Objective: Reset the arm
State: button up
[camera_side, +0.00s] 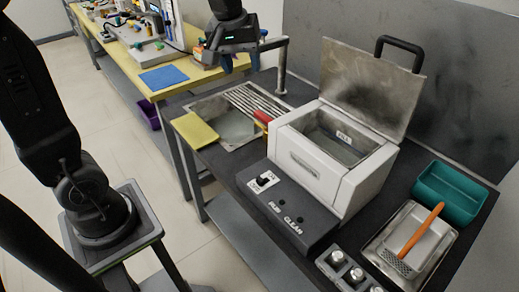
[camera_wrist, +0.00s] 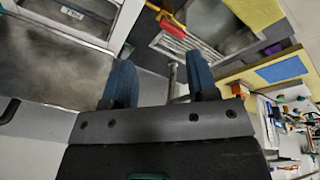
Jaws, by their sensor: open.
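My gripper (camera_side: 241,66) hangs at the top of the side view, above the far end of the dark bench. In the wrist view its two blue fingers (camera_wrist: 160,85) stand apart with nothing between them. The white classifier box (camera_side: 312,163) stands on the bench with its metal lid (camera_side: 372,85) raised; a label reading FILL shows inside. The box also shows at the upper left of the wrist view (camera_wrist: 60,32). My gripper is apart from all of these.
A sink with a rack (camera_side: 252,100), a yellow board (camera_side: 195,131) and a red-handled tool (camera_side: 263,116) lie left of the box. A teal bin (camera_side: 452,188) and a metal tray (camera_side: 376,250) with an orange-handled scoop (camera_side: 424,228) are at right. A cluttered yellow table (camera_side: 200,75) stands behind.

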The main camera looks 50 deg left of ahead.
jog(key=s+d+f+m+t, duration=0.1)
jog(key=s+m, duration=0.3)
jog(key=s, duration=0.4)
jog(key=s+d+f+m+t, duration=0.1)
jog(key=s+d+m, duration=0.3)
jog(key=s, duration=0.5)
jog(key=shift+d+f+m+t, duration=0.2)
jog(key=shift+f+m+t, duration=0.1)
jog(key=shift+f, duration=0.35)
